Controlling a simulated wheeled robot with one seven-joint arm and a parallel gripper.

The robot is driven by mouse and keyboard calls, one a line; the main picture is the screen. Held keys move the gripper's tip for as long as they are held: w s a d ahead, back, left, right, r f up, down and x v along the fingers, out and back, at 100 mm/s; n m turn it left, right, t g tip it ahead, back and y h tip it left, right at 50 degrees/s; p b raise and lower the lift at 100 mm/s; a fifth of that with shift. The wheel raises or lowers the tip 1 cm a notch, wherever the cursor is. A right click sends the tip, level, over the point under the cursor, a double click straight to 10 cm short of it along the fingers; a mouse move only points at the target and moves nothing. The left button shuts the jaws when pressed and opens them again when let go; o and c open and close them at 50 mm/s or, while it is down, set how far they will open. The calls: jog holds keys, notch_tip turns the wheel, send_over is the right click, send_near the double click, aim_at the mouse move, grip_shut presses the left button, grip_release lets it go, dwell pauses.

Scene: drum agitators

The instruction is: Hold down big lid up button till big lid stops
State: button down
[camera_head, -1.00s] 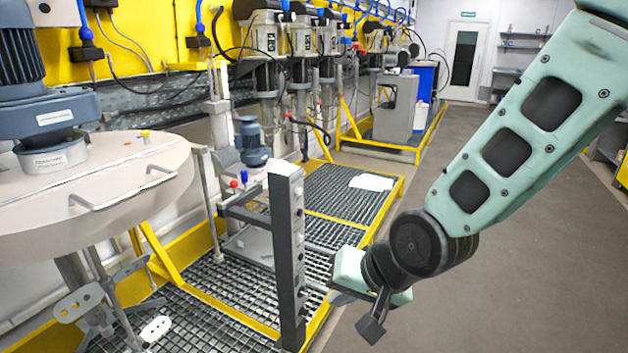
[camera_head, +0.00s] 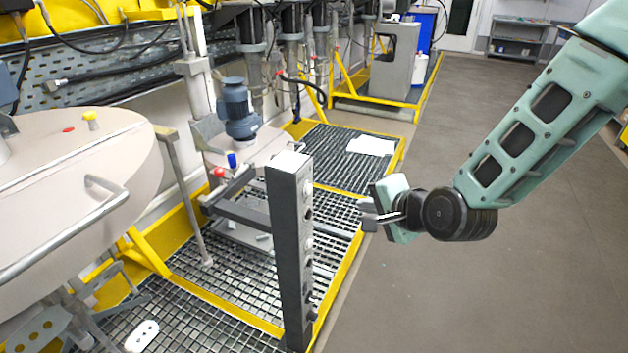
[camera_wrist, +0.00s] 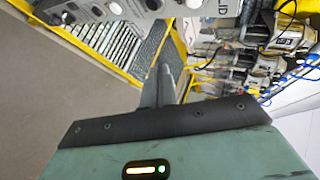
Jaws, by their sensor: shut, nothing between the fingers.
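The big lid (camera_head: 75,170) is a large pale round cover at the left in the head view, with a metal handle on its side. The dark upright button post (camera_head: 284,250) stands right of it, with several buttons along its right face. My gripper (camera_head: 366,215) is shut and empty. It points left toward the post, with a gap between them. In the wrist view, my gripper (camera_wrist: 164,75) sits below the grey button panel (camera_wrist: 140,8), where part of a "LID" label and several knobs show. I cannot tell which button is the big lid up button.
A smaller lid with a blue motor (camera_head: 238,110) is behind the post. Metal grating (camera_head: 215,310) with yellow edges lies around the post. A white sheet (camera_head: 371,146) lies on the farther grating. The grey floor (camera_head: 450,300) to the right is clear.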

aim_at(307, 189)
dwell(0.3)
jog(key=w+a, duration=0.3)
jog(key=a, duration=0.5)
jog(key=shift+a, duration=0.2)
dwell(2.0)
jog(key=shift+w+a, duration=0.1)
jog(key=shift+a, duration=0.25)
